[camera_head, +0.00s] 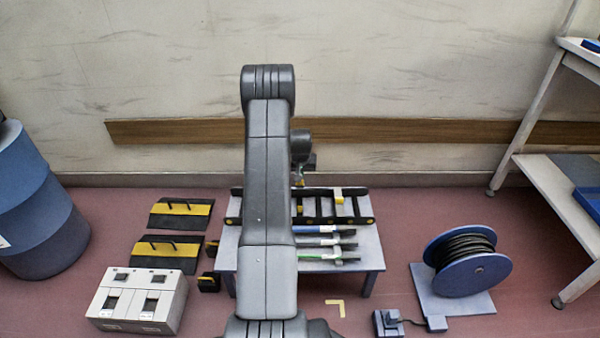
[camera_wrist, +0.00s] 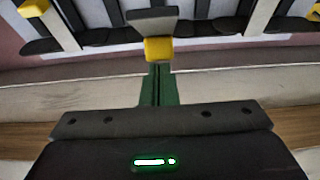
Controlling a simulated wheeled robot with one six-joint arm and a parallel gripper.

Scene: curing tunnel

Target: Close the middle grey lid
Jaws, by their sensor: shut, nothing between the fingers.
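In the wrist view, a grey lid (camera_wrist: 152,20) with a yellow block (camera_wrist: 158,48) at its end lies between two other yellow pieces. It looks raised off the dark rack, but its exact angle is hard to tell. My gripper (camera_wrist: 158,70) has green fingers, shut and empty, with the tips right at the yellow block. I cannot tell whether they touch it. In the head view, my arm covers part of the black rack (camera_head: 361,208). A yellow block (camera_head: 299,209) shows just right of the arm, below my wrist.
The rack lies along the back of a grey-blue table (camera_head: 369,253). Several handled tools (camera_head: 335,242) lie in front of it. A cable reel (camera_head: 466,262) stands at right. A white box (camera_head: 138,302), black-and-yellow plates (camera_head: 165,253) and a blue drum (camera_head: 38,215) are at left.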

